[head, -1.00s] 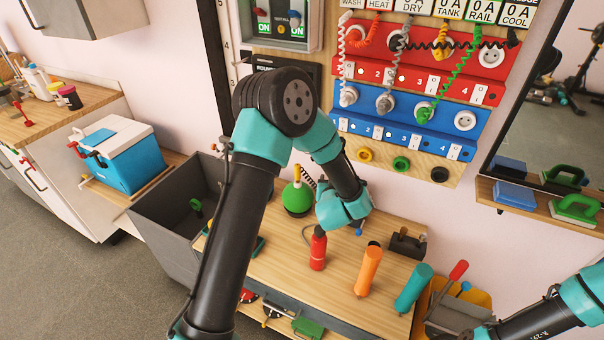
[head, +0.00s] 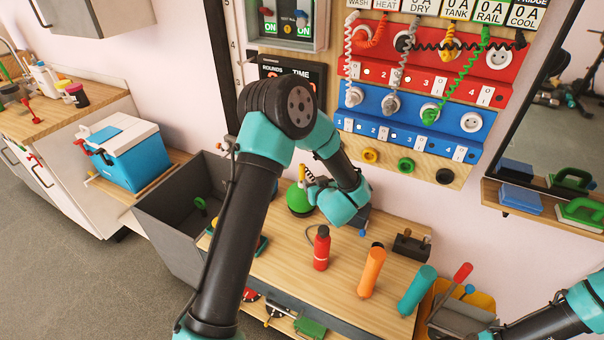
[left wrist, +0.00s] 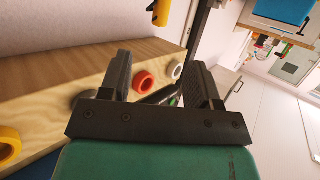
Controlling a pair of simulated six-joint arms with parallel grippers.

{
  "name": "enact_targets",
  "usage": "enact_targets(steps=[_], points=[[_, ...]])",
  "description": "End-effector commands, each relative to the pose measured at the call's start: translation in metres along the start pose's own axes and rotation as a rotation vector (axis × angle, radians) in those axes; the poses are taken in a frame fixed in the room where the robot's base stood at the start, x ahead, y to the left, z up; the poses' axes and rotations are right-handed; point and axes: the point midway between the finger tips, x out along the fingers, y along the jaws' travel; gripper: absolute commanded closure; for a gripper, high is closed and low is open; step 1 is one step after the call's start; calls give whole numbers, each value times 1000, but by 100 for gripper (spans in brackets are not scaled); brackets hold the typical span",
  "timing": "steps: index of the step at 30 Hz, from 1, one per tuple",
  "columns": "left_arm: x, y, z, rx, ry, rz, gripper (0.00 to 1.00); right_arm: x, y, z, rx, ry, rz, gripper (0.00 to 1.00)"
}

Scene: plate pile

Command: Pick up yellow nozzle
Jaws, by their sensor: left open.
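A slim yellow piece (head: 302,173), likely the nozzle, stands upright above a round green object in the head view, left of my left wrist. In the left wrist view a yellow piece with black marks (left wrist: 162,12) shows at the top edge, probably the same one; it is partly cut off. My left gripper (left wrist: 155,78) is open with nothing between its fingers, close to the wooden board with coloured rings. In the head view its fingers are mostly hidden by or blend with the arm. Only part of my right arm shows at the lower right; its gripper is out of view.
A grey bin (head: 180,222) is left.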

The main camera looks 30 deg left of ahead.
Motion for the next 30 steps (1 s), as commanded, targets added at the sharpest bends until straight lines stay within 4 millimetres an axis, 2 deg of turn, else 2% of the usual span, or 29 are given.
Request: enact_targets(steps=[12, 18, 30], points=[[72, 0, 0, 0, 1, -1, 43, 0, 0, 0, 0, 0, 0, 49], [99, 0, 0, 0, 0, 0, 43, 0, 0, 0, 0, 0, 0, 49], [105, 0, -1, 1, 0, 2, 43, 0, 0, 0, 0, 0, 0, 49]])
